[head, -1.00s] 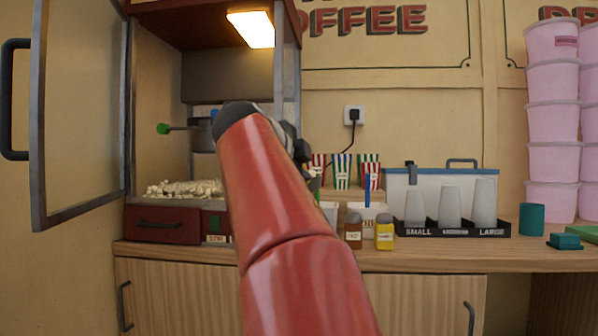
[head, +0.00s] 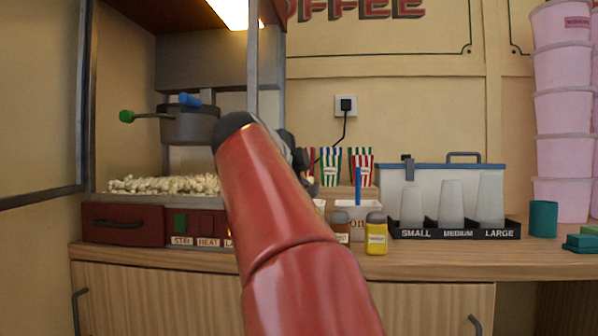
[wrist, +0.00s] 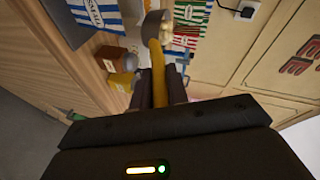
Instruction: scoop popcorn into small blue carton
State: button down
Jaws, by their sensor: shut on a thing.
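My gripper (wrist: 160,84) is shut on the yellow handle (wrist: 157,58) of a scoop. The scoop's grey bowl (wrist: 152,24) holds some pale popcorn (wrist: 166,27). A blue-and-white striped carton (wrist: 95,14) shows at the top left of the wrist view, apart from the scoop and cut off by the frame edge. Its size is hard to judge. In the head view my arm hides most of the gripper and the scoop. A bed of popcorn (head: 165,185) lies in the machine, left of my arm.
Other striped cartons stand at the back, one with blue and green stripes (head: 330,166) and one with red (head: 361,166). A kettle (head: 190,124) hangs above the popcorn.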

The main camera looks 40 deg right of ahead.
jog(key=shift+w+a+r+n+h+p, duration=0.15)
jog(key=shift+w+a+n+h+p, duration=0.15)
jog(key=shift+n+p, duration=0.4)
jog(key=shift+w+a+f+n+t+h+b, duration=0.4)
jog(key=shift+n+h+b, duration=0.55)
jog(key=shift+n, duration=1.3)
jog(key=shift+w+a+f+n+t+h+b, duration=0.15)
jog(key=shift+w+a+f+n+h+b, duration=0.35)
jog(key=shift+n+b, duration=1.3)
jog(key=shift+w+a+f+n+t+h+b, duration=0.25)
jog(key=shift+w+a+n+h+b, duration=0.45)
jog(key=shift+n, duration=2.05)
jog(key=shift+d+r+h, duration=0.1)
jog(key=shift+d+h, duration=0.1)
jog(key=shift+h, duration=0.05)
